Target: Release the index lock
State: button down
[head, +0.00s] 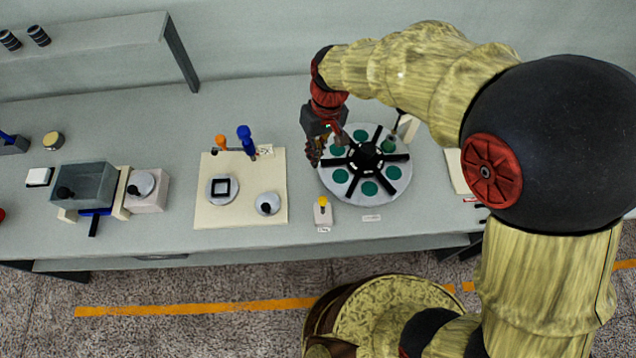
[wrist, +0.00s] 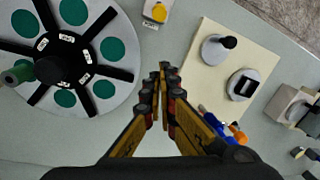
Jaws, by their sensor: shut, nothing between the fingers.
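A round white index table (head: 340,189) with green pads and black spokes lies right of centre in the head view. It also shows at the left of the wrist view (wrist: 112,107). Its black hub (head: 366,157) stands in the middle. A small pale block with a yellow knob (head: 323,203) sits in front of it; the knob also shows at the top of the wrist view (wrist: 158,12). Its label is too small to read, so I cannot tell if it is the index lock. My gripper (head: 315,160) is shut and empty, above the table's left edge, its fingers together in the wrist view (wrist: 166,72).
A cream board (head: 212,213) with round fixtures, an orange knob (head: 221,142) and a blue handle (head: 245,136) lies left of the index table. A green cylinder (head: 388,144) stands at the index table's back right. A grey bin (head: 82,183) stands farther left.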

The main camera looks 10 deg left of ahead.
aim_at(323, 201)
jog(key=shift+s, duration=0.1)
dwell(0.3)
jog(key=f, duration=0.3)
jog(key=s+f+b, duration=0.1)
jog(key=f, duration=0.3)
jog(key=a+f+b, duration=0.1)
jog(key=f, duration=0.2)
jog(key=shift+s+f, duration=0.2)
jog(key=shift+s+d+r, duration=0.8)
jog(key=shift+s+d, duration=0.25)
jog(key=shift+s+d+r, duration=0.1)
jog(key=shift+s+d, duration=0.1)
jog(key=shift+s, duration=0.05)
